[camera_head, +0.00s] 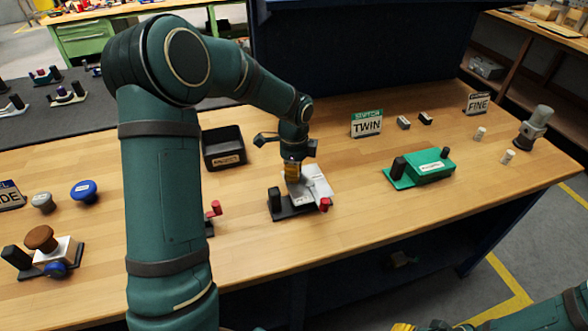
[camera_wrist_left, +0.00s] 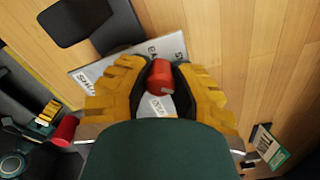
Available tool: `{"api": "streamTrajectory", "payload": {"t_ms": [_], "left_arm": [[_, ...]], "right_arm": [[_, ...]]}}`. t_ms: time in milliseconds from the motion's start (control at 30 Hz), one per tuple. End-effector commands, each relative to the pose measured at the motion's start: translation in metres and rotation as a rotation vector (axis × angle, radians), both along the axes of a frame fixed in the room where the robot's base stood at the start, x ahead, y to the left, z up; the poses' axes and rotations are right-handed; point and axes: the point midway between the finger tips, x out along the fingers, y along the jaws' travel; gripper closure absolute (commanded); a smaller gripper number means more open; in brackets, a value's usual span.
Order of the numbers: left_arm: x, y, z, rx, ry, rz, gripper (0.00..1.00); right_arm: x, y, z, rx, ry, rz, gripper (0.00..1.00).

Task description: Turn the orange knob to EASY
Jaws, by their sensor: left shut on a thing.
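My left gripper (camera_head: 292,174) reaches down from above onto a small valve device with a pale plate (camera_head: 316,188) on a dark base (camera_head: 290,211). In the left wrist view its yellow fingers (camera_wrist_left: 160,92) are shut on an orange-red knob (camera_wrist_left: 160,76), one on each side. The printed plate (camera_wrist_left: 97,77) shows beneath, its lettering partly covered and not fully readable. In the head view the gripper hides the held knob. A red knob (camera_head: 325,204) sits at the device's front right. My right gripper (camera_head: 404,327) is cut off at the bottom edge.
A black bin (camera_head: 223,147) stands behind and left of the device. A green box (camera_head: 428,168) is to the right, and a TWIN sign (camera_head: 367,124) behind. A red-handled part (camera_head: 215,208) lies close left, partly behind my arm. Bare wood lies in front.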

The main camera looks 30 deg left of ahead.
Motion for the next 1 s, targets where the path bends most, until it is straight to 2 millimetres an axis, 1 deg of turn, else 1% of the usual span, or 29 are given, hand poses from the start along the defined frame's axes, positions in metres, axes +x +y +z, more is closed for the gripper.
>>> {"api": "streamTrajectory", "payload": {"t_ms": [1000], "left_arm": [[0.0, -0.0009, 0.0005, 0.0, 0.0, 0.966, 1.0]], "right_arm": [[0.0032, -0.0006, 0.0099, -0.002, -0.007, -0.006, 0.53]]}}
